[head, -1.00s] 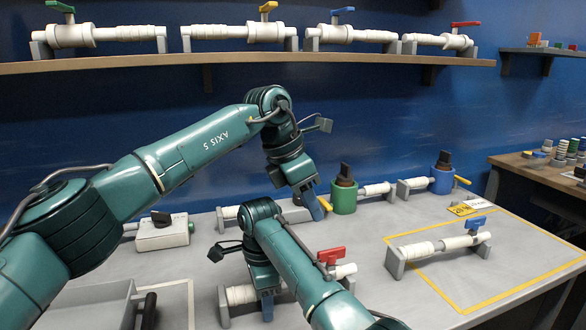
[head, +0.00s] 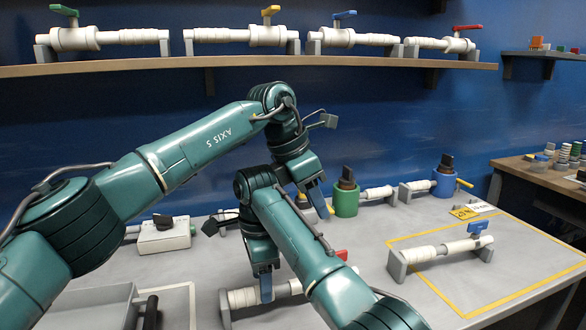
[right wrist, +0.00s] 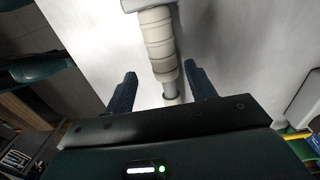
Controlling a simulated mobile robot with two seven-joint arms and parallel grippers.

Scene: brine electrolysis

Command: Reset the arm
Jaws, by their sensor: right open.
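My left gripper (head: 319,203) hangs at the middle of the bench, beside the green cup-shaped part; its blue finger shows side-on, so its opening cannot be judged. My right gripper (head: 266,290) is lower and nearer, over the white pipe with the red handle (head: 342,255). In the right wrist view, my right gripper (right wrist: 160,90) is open, its two dark blue fingers on either side of a white pipe (right wrist: 157,45) with gaps to both. My right forearm hides much of the red-handled pipe in the head view.
A green holder (head: 346,199) and a blue holder (head: 445,184) stand at the back. A blue-handled pipe (head: 440,250) lies on stands in a yellow-outlined area. A white switch box (head: 163,236) and a grey tray (head: 90,305) are at left. Several valve pipes sit on the shelf (head: 240,68).

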